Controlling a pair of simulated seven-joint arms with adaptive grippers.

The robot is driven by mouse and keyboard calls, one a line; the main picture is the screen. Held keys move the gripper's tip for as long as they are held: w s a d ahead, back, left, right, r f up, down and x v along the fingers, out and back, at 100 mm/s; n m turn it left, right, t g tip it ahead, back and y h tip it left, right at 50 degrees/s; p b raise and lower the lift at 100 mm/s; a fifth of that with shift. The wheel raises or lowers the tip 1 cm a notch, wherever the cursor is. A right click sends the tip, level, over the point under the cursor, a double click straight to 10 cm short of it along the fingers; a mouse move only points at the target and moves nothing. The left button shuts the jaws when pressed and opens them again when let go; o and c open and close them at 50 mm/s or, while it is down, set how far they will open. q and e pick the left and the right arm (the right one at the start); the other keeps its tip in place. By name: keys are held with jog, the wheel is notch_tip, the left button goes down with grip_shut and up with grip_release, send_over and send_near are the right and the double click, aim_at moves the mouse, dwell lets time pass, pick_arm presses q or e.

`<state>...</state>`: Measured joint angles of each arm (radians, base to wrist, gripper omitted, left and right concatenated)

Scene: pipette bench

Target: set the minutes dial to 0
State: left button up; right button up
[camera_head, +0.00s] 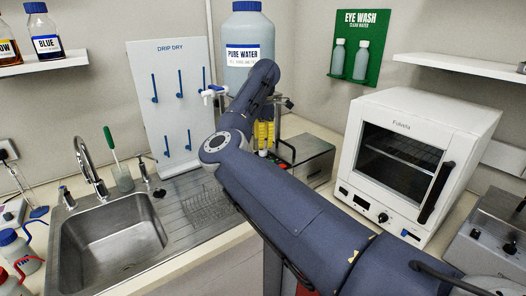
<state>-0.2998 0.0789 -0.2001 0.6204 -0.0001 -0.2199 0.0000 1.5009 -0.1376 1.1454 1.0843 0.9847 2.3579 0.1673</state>
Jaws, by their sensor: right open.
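No dial can be read as marked minutes at this size. The white oven (408,150) at the right has a dark dial (382,217) and a second small control (404,233) on its lower front panel; their settings are too small to read. My right arm crosses the middle from the lower right, and its forearm points up and away. My right gripper (286,103) is open beyond the forearm, partly hidden by it, in front of the pure water container (248,30). It is well left of the oven. My left gripper is out of view.
A metal box-shaped device (308,158) stands behind my right arm, with something yellow (264,133) beside it. Another grey device with knobs (485,238) stands at the lower right. A sink (110,238) and drip rack (172,90) are at the left.

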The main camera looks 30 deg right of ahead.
aim_at(263, 150)
jog(key=shift+w+f, duration=0.1)
jog(key=shift+f, duration=2.15)
jog(key=shift+o, duration=0.3)
